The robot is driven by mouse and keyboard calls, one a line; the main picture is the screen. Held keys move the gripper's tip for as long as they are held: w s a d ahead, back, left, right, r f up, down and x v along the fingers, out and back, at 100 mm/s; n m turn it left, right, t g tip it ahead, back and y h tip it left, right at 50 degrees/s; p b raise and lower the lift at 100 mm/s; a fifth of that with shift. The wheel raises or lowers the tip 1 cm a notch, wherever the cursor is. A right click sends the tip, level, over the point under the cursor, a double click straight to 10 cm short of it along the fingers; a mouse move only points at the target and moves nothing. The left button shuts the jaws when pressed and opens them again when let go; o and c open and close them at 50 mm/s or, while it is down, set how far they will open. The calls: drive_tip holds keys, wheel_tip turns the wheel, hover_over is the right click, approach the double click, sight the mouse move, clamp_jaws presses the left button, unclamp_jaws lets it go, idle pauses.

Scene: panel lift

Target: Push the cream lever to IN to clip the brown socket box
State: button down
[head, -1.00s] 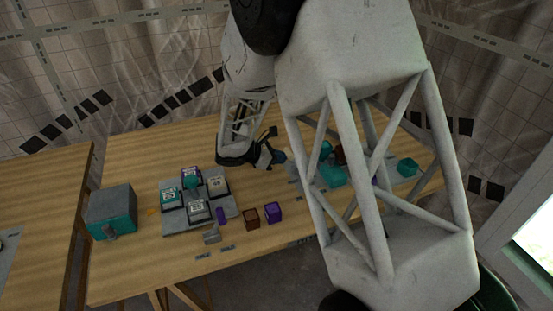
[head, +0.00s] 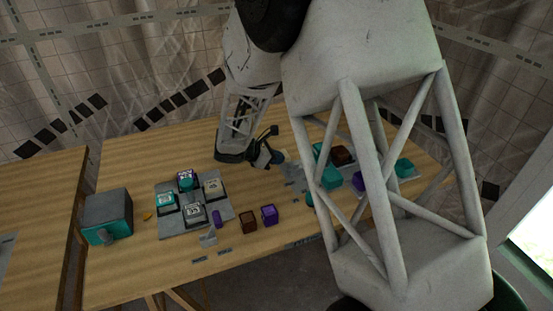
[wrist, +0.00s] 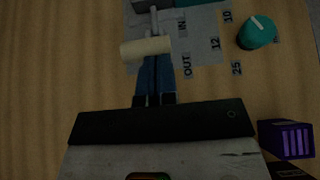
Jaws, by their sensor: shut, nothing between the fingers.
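The cream lever (wrist: 146,48) shows in the wrist view as a cream crossbar on a thin grey stem, between the IN and OUT marks on a grey plate. My gripper (wrist: 155,62) has its blue fingers shut and empty, with the tips right at the lever's OUT side; I cannot tell whether they touch. In the head view my gripper (head: 277,158) is at the left edge of the grey plate (head: 292,176). A brown box (head: 342,155) sits among teal blocks right of the plate, partly behind my arm. Whether it is clipped cannot be told.
A teal knob (wrist: 257,32) with a dial is right of the lever. A loose brown box (head: 248,222) and a purple box (head: 269,214) stand at the table's front. A grey tray with several blocks (head: 172,226) and a grey-teal box (head: 107,216) are farther left.

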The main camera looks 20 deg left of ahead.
drive_tip(key=shift+w+d+r, duration=0.1)
drive_tip(key=shift+w+d+r+g+y, duration=0.85)
drive_tip(key=shift+w+d+g+y, duration=0.1)
drive_tip(key=shift+g+y, duration=0.25)
drive_tip(key=shift+w+d+r+g+y, duration=0.15)
drive_tip(key=shift+w+d+g+y, duration=0.6)
drive_tip(key=shift+w+d, duration=0.4)
drive_tip(key=shift+w+d+r+g+y, duration=0.1)
drive_tip(key=shift+w+d+g+y, duration=0.65)
drive_tip(key=shift+w+d, duration=0.4)
drive_tip(key=shift+a, duration=0.1)
